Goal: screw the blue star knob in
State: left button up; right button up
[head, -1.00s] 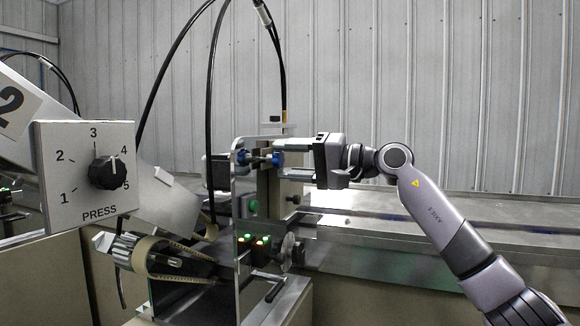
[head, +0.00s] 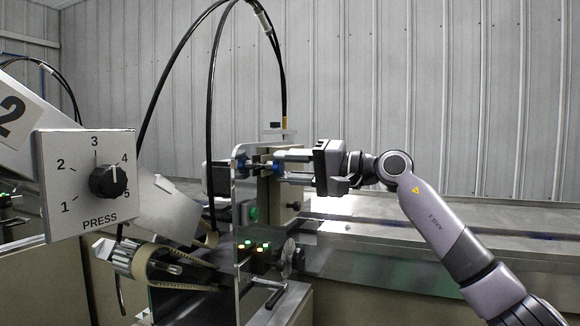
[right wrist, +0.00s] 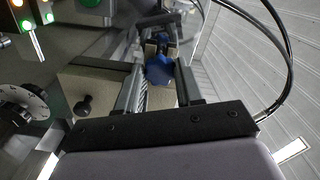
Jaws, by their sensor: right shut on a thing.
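The blue star knob (head: 273,168) sits on the right side of the upright metal plate (head: 243,205) of the machine, on a horizontal axis. In the right wrist view the blue knob (right wrist: 158,70) lies between the two finger ends. My right gripper (head: 279,167) reaches in from the right and is shut on this knob; its fingers (right wrist: 160,82) flank it in the wrist view. How deep the knob's thread sits is hidden. A second blue part (head: 242,166) shows at the plate's left edge. My left gripper is not in view.
A PRESS dial box (head: 84,185) stands at the left. Black cables (head: 212,100) arch above the machine. Lit buttons (head: 253,244) and a crank handle (head: 272,295) lie below the knob. A long metal conveyor bed (head: 400,235) runs to the right behind my arm.

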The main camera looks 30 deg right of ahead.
jog(key=m+p, duration=0.3)
jog(key=m, duration=0.3)
jog(key=shift+r, duration=0.15)
jog(key=m+p, duration=0.4)
jog(key=m, duration=0.2)
jog(key=shift+r, duration=0.1)
jog(key=m+p, duration=0.4)
jog(key=shift+m, duration=0.3)
jog(key=shift+m+p, duration=1.15)
jog(key=shift+m, duration=0.05)
jog(key=m+p, duration=0.2)
jog(key=shift+m, duration=0.4)
jog(key=shift+f+m+p, duration=0.25)
jog(key=shift+m+p, duration=0.05)
jog(key=shift+p, duration=0.1)
